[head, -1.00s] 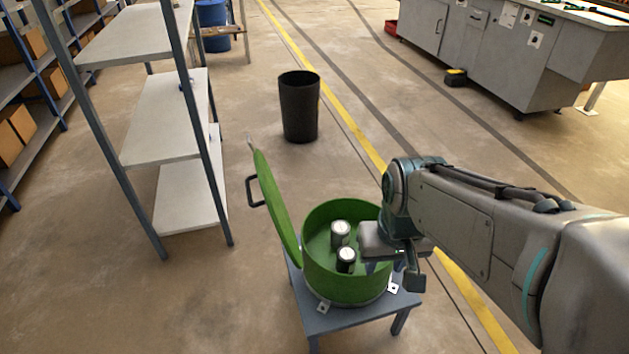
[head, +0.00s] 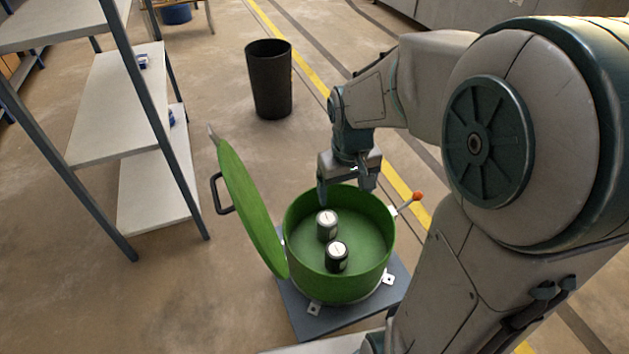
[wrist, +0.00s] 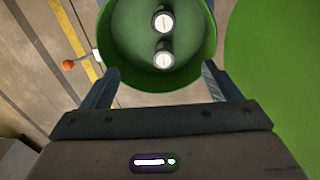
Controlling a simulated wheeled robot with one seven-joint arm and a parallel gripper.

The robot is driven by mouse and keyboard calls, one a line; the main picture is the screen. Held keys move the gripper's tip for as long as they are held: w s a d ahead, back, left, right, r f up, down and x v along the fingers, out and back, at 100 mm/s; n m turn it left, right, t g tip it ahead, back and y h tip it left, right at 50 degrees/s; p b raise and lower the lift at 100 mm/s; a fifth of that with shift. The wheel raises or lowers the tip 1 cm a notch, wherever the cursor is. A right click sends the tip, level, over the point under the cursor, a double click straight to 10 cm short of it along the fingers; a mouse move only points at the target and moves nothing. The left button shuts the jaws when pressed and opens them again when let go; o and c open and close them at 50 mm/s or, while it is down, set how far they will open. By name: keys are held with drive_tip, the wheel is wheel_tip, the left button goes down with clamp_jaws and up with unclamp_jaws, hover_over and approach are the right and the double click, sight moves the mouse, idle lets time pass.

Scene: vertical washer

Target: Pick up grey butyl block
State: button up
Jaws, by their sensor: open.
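The grey butyl block (head: 327,225) is a short upright cylinder with a pale top. It stands inside the round green tub (head: 384,262), towards the far side. A darker cylinder (head: 336,257) stands close to it on the near side. My gripper (head: 344,190) is open and empty, above the far rim of the tub. In the wrist view, the fingers (wrist: 161,72) are spread wide. The grey block (wrist: 163,61) is the nearer cylinder there, just ahead between the fingertips, and the dark one (wrist: 163,22) is beyond it.
The green lid (head: 248,208) stands open at the tub's left. A lever with an orange knob (head: 416,196) sticks out at the right. The tub sits on a small grey stand (head: 312,322). A black bin (head: 269,82) and shelves (head: 115,105) are further off.

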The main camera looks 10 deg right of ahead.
drive_tip(key=n+g+b, duration=0.1)
drive_tip(key=n+b, duration=0.1)
drive_tip(key=b, duration=0.3)
hover_over(328, 219)
wheel_tip(328, 219, down, 16)
wheel_tip(328, 219, down, 8)
drive_tip(key=b, duration=0.3)
drive_tip(key=shift+f, duration=0.1)
drive_tip(key=shift+w+f+b, duration=0.2)
drive_tip(key=shift+f+b, duration=1.6)
drive_tip(key=shift+f, duration=1.25)
drive_tip(key=shift+r, duration=0.1)
drive_tip(key=c, duration=1.2)
